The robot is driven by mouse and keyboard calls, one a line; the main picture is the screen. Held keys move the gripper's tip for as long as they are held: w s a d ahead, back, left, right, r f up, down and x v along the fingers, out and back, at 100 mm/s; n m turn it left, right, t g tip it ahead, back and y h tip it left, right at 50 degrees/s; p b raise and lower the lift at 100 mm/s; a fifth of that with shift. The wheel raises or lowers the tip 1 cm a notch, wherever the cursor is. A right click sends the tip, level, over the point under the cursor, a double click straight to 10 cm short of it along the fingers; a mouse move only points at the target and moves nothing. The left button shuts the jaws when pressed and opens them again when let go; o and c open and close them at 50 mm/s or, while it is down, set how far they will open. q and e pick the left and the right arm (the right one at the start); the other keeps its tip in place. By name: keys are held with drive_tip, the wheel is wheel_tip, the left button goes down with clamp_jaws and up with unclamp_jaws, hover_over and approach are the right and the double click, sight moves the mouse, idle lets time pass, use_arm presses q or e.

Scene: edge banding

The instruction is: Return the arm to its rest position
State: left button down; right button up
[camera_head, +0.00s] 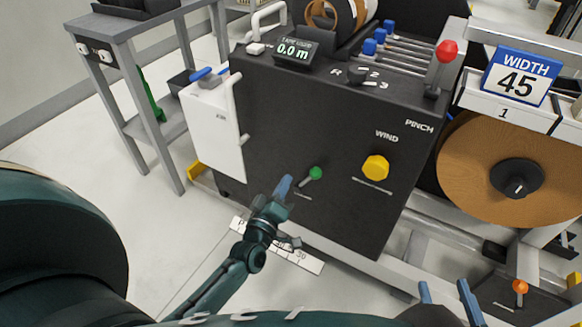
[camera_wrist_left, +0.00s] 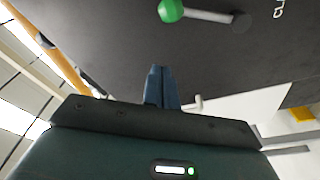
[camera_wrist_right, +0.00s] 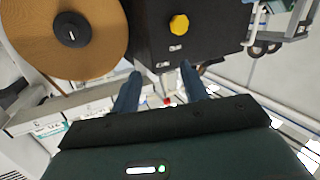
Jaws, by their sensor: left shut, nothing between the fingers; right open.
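My left gripper (camera_head: 283,186) is shut and empty, in front of the lower part of the black machine panel, just left of the green knob (camera_head: 316,173). In the left wrist view its blue fingers (camera_wrist_left: 161,87) are together, and the green knob (camera_wrist_left: 171,10) on its lever shows above them, apart from the fingers. My right gripper (camera_head: 446,292) is at the bottom right of the head view. In the right wrist view its two blue fingers (camera_wrist_right: 160,92) are spread apart with nothing held.
The black machine (camera_head: 320,140) carries a yellow knob (camera_head: 375,168) and a red knob (camera_head: 446,51). A brown roll (camera_head: 470,165) hangs at right below the "WIDTH 45" sign (camera_head: 520,77). A grey side table (camera_head: 115,30) stands at left.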

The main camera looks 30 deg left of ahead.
use_arm(q)
drive_tip(key=shift+s, duration=0.6)
